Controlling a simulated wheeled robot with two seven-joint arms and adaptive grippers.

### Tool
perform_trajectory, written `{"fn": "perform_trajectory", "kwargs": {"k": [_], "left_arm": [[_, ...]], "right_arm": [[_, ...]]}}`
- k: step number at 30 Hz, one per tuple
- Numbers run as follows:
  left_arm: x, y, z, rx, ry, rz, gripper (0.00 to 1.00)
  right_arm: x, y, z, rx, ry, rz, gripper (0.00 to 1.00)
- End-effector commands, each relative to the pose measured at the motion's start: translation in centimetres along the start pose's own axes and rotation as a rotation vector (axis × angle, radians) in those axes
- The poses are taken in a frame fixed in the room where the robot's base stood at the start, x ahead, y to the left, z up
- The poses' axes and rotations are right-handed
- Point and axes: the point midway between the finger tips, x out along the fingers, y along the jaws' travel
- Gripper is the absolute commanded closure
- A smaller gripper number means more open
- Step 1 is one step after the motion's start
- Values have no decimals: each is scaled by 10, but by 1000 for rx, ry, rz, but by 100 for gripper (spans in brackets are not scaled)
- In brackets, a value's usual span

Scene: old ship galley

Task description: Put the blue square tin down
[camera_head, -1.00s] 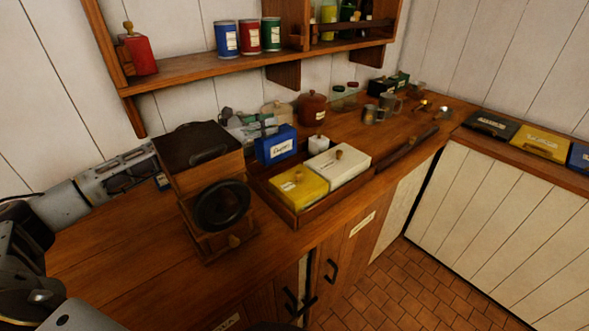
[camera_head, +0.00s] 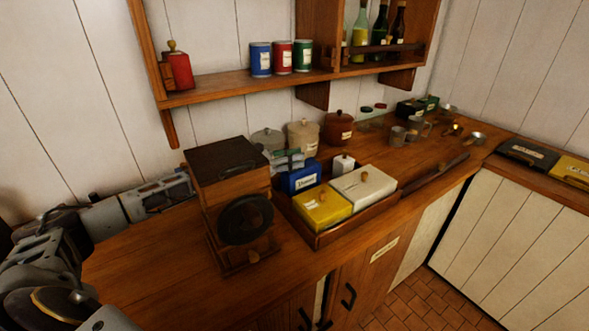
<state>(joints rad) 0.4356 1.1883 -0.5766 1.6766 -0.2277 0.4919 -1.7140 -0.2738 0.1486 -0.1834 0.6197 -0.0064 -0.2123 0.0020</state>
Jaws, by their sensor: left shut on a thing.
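The blue square tin (camera_head: 304,180) with a white label is upright at the back left of the wooden tray (camera_head: 352,227), behind the yellow tin (camera_head: 322,208). Its lower edge is partly hidden, so I cannot tell whether it rests on the tray floor. My left gripper (camera_head: 288,160) is shut on the blue tin at its top rear. My left arm reaches in from the left behind the coffee grinder, which hides part of it. My right gripper is not in view.
The wooden coffee grinder (camera_head: 232,200) stands close left of the tray. A cream tin (camera_head: 364,187) and a small white jar (camera_head: 343,163) are right of the blue tin. Lidded crocks (camera_head: 303,138) stand behind.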

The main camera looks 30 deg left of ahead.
Motion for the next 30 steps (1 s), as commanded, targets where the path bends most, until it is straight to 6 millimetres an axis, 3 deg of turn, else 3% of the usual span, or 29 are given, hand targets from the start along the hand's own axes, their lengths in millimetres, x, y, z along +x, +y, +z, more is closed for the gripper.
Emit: {"fn": "perform_trajectory", "kwargs": {"k": [9, 26, 27, 30], "left_arm": [[0, 0, -34, -1, -2, -1, 100], [0, 0, -38, 1, -1, -1, 100], [0, 0, -39, 0, 0, 0, 77], [0, 0, -39, 0, 0, 0, 65]], "right_arm": [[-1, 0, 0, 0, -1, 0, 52], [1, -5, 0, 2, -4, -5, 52], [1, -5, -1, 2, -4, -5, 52], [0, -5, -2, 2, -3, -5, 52]]}}
